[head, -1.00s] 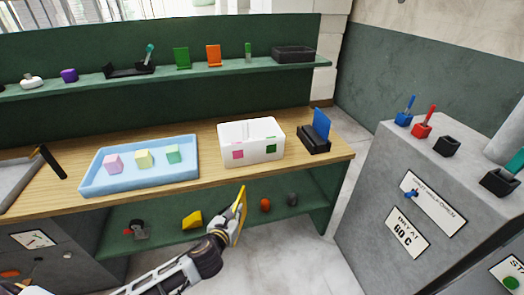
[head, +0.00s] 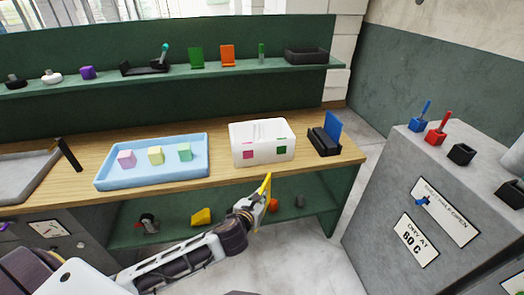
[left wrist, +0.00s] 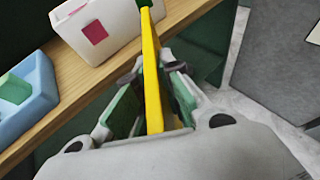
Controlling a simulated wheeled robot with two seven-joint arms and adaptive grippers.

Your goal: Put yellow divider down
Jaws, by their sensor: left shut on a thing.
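The yellow divider (head: 266,187) is a thin flat plate held by my left gripper (head: 258,203), in front of the wooden bench's front edge. In the left wrist view the yellow divider (left wrist: 152,75) stands on edge between the two fingers of my left gripper (left wrist: 155,85). The divider points toward the bench, with its far end near the white box's right side in that view. My right gripper is not in view.
On the bench (head: 222,170) are a blue tray (head: 115,182) with pink, yellow and green cubes, a white box (head: 262,155) with pink and green squares, and a black holder (head: 324,142) with a blue plate. A grey machine (head: 385,190) stands right. A lower shelf (head: 175,229) holds small items.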

